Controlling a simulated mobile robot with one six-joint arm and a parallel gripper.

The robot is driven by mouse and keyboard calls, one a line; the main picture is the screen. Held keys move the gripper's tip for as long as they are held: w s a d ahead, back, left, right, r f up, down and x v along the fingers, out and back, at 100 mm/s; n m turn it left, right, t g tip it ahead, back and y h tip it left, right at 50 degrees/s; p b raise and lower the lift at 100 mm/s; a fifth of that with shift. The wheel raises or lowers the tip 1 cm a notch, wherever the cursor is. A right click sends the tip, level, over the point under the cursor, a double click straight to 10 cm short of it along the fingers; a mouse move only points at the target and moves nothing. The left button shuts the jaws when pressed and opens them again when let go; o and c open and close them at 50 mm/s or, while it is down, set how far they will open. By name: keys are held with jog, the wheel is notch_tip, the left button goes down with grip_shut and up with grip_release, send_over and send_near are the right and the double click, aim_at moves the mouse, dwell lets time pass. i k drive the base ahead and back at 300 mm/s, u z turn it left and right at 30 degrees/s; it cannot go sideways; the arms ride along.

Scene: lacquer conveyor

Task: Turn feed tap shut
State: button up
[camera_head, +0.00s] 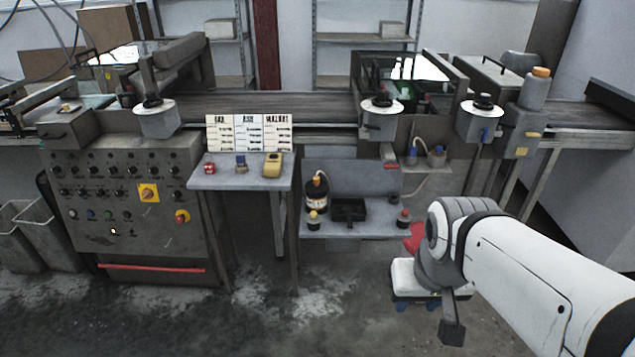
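No part is plainly labelled as the feed tap. A small red handle (390,164) hangs below the middle dial (382,105) on the conveyor front and may be it; its setting is too small to read. A dark bottle (317,194) with a thin tube stands on the lower shelf, left of that handle. My gripper (452,332) hangs at the lower right, in front of and below the shelf, well apart from the handle and bottle. Only a dark finger part shows, so its opening is unclear. I see nothing held in it.
A control cabinet (125,195) with knobs and a red bar stands left. A grey shelf (215,183) holds small items below paper cards. A lower shelf (372,229) holds a black tray (348,210). Floor in front is clear.

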aim_at(484, 133)
jog(key=u, duration=1.05)
jog(key=k, duration=0.85)
jog(key=z, duration=1.5)
jog(key=i, duration=1)
jog(key=z, duration=0.05)
